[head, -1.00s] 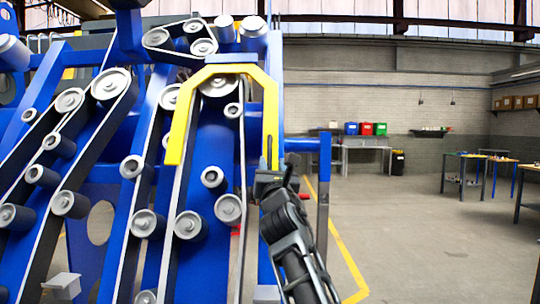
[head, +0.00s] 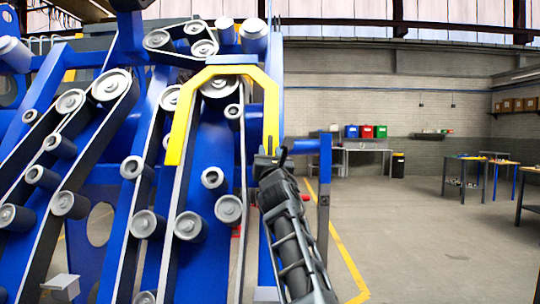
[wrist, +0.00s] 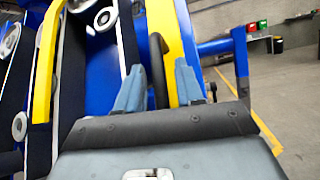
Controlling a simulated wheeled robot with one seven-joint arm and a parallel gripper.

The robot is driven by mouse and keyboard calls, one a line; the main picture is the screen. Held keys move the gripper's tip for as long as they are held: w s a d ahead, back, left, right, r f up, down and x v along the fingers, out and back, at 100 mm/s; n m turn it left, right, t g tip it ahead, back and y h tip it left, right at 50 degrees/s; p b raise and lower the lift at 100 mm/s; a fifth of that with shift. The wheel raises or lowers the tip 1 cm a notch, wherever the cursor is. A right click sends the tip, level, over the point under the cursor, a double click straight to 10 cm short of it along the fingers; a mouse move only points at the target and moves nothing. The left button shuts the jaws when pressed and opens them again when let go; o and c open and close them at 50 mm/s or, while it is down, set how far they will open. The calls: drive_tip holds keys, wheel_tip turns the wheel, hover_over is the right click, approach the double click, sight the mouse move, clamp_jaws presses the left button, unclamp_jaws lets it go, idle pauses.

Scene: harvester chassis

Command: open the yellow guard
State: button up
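The yellow guard (head: 272,100) is an arch-shaped bar in front of the belts and rollers on the blue machine. Its right leg ends near my gripper (head: 270,158) in the head view. In the wrist view the guard's right leg (wrist: 171,45) runs down behind my fingers, and its left leg (wrist: 45,65) stands at the left. A thin dark upright handle (wrist: 158,68) shows between my two blue-grey fingers (wrist: 160,72). The fingers are apart, with gaps on both sides of the handle. Contact cannot be told. The lower ends of the fingers are hidden by my gripper's body.
The blue machine frame (head: 115,180) with several rollers and belts fills the left. A blue post with a crossbar (head: 324,180) stands just right of my arm. Open floor (head: 410,235) lies to the right, with workbenches (head: 470,160) beyond.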

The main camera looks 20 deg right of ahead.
clamp_jaws()
drive_tip(key=shift+r, duration=0.1)
idle(0.4)
